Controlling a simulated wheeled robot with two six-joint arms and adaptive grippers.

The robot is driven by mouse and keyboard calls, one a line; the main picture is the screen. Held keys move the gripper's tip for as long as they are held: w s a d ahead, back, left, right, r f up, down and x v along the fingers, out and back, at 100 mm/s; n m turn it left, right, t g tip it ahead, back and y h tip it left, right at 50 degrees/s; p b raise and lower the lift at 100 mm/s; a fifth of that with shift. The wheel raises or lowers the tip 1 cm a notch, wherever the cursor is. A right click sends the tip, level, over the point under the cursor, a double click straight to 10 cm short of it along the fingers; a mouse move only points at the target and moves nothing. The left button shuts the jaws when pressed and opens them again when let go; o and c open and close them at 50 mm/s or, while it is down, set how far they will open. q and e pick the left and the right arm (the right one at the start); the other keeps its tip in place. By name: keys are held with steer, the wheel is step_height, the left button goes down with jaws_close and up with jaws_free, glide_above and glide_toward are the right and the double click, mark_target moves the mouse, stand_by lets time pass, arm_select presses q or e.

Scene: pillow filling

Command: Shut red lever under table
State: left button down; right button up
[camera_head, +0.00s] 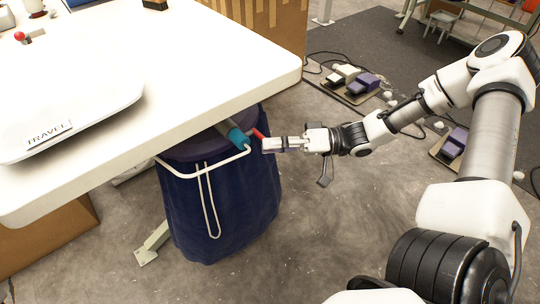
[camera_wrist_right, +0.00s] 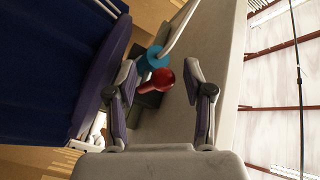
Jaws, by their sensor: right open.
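The red lever (camera_head: 258,132) shows as a small red piece under the table edge, beside a teal fitting (camera_head: 238,137). My right gripper (camera_head: 270,145) reaches in from the right, with its tips close to the lever. In the right wrist view, the lever's round red knob (camera_wrist_right: 165,75) lies between the two spread fingers of this gripper (camera_wrist_right: 160,84), with the teal fitting (camera_wrist_right: 153,58) behind it. The fingers stand apart on either side of the knob. I cannot tell whether either touches it. My left gripper is not in view.
The white table (camera_head: 220,60) overhangs the lever area. A dark blue bag (camera_head: 222,215) hangs below on a white wire frame (camera_head: 205,172). Foot pedals (camera_head: 362,84) lie on the floor at the back.

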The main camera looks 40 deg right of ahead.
steer(key=shift+w+a, duration=0.1)
steer(key=shift+a, duration=0.15)
steer(key=shift+r, duration=0.1)
jaws_close()
